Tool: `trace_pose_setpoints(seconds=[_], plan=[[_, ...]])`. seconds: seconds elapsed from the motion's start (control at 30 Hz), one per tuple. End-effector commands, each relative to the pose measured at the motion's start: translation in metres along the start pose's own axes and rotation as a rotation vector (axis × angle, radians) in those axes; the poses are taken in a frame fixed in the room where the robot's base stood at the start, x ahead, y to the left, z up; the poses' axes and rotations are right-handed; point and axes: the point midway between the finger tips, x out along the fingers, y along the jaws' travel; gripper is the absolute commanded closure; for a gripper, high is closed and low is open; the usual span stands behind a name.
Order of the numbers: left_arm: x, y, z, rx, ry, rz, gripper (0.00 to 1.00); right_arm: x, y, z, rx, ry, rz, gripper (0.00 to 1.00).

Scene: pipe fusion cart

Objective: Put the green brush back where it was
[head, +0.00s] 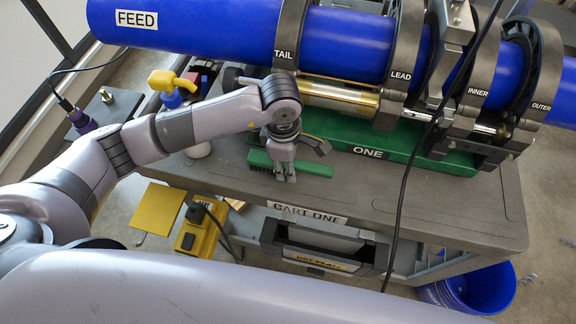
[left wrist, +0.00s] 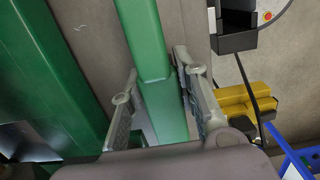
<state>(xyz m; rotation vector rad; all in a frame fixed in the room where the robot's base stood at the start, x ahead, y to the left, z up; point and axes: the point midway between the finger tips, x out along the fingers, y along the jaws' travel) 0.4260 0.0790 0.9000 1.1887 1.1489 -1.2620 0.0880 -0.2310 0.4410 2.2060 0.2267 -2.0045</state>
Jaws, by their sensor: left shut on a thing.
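The green brush (head: 316,169) is a narrow green bar at the front of the grey cart top (head: 420,209), in front of the green base labelled ONE. My left gripper (head: 285,176) points down over the brush and is shut on it. In the left wrist view the brush (left wrist: 162,105) runs between the two fingers of my left gripper (left wrist: 157,92). I cannot tell whether the brush rests on the cart top or is held just above it. My right gripper is not in view.
A blue pipe (head: 345,45) lies in clamps along the green base (head: 395,145). A spray bottle with a yellow head (head: 170,82) stands at the left. A black cable (head: 408,180) hangs across the cart front. The right front of the cart top is clear. A blue bucket (head: 480,290) stands below.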

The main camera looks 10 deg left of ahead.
Motion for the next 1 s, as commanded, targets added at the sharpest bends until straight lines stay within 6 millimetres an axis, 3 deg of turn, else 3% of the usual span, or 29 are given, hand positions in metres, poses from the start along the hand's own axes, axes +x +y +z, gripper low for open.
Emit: trace_pose_setpoints(seconds=[0.13,0.5,0.53,0.8,1.0], plan=[[0.02,-0.001,-0.001,-0.001,0.001,-0.003,1.0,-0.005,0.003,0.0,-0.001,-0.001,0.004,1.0],[0.025,0.0,-0.002,0.0,0.0,0.0,1.0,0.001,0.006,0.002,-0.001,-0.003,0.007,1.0],[0.024,0.0,-0.002,0.0,0.001,0.0,0.71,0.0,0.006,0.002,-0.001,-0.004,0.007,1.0],[0.024,0.0,-0.002,0.0,0.001,0.0,0.53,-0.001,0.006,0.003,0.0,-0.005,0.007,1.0],[0.023,0.0,-0.002,0.0,0.001,0.0,0.52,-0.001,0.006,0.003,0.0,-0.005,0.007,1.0]])
